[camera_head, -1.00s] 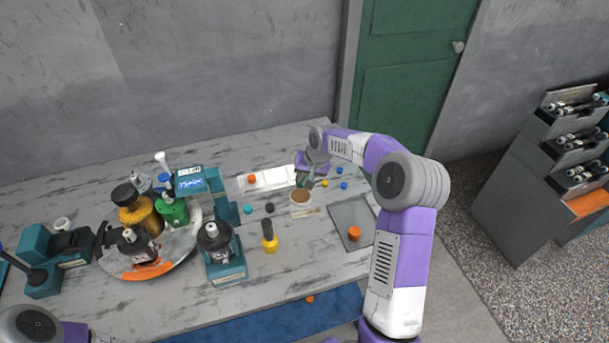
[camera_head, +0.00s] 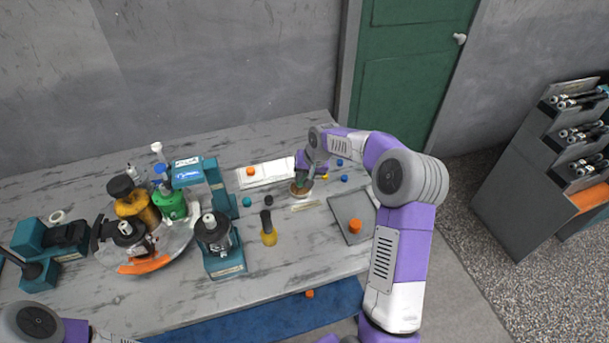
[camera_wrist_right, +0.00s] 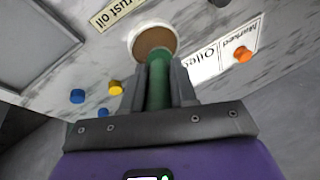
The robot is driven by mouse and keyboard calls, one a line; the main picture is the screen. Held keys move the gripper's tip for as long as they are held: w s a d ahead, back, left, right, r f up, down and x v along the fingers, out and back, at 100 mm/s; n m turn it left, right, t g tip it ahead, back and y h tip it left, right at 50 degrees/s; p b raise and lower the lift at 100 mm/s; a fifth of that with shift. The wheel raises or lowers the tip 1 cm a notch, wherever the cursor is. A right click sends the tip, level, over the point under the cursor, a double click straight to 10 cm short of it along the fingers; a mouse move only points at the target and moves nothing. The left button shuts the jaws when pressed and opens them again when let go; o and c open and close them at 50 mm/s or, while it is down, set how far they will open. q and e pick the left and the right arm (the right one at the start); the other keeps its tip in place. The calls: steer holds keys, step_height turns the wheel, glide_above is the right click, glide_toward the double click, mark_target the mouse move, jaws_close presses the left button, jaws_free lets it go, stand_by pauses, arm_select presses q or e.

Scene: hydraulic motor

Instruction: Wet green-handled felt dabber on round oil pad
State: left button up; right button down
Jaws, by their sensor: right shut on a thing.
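The green-handled dabber (camera_wrist_right: 157,82) is between the fingers of my right gripper (camera_wrist_right: 158,92), which is shut on its handle. The handle points at the round oil pad (camera_wrist_right: 155,41), a brown disc in a pale round dish. In the head view the right gripper (camera_head: 304,180) is directly over the pad (camera_head: 299,189) and partly covers it. The felt end is hidden, so I cannot tell whether it touches the pad. My left gripper is out of view; only part of its arm shows at lower left.
A "rust oil" label (camera_wrist_right: 116,10) lies beside the pad. A white marked card (camera_head: 268,173), small coloured caps, and a grey tray (camera_head: 345,231) with an orange cap (camera_head: 355,226) are around it. A yellow-based dabber (camera_head: 268,236) and a turntable (camera_head: 172,250) of bottles stand left.

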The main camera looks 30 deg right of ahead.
steer(key=shift+f+b, duration=0.4)
steer(key=shift+f, duration=0.25)
stand_by(1.4)
steer(key=shift+r, duration=0.1)
steer(key=shift+r+p, duration=2.65)
steer(key=shift+r, duration=0.85)
steer(key=shift+f, duration=0.1)
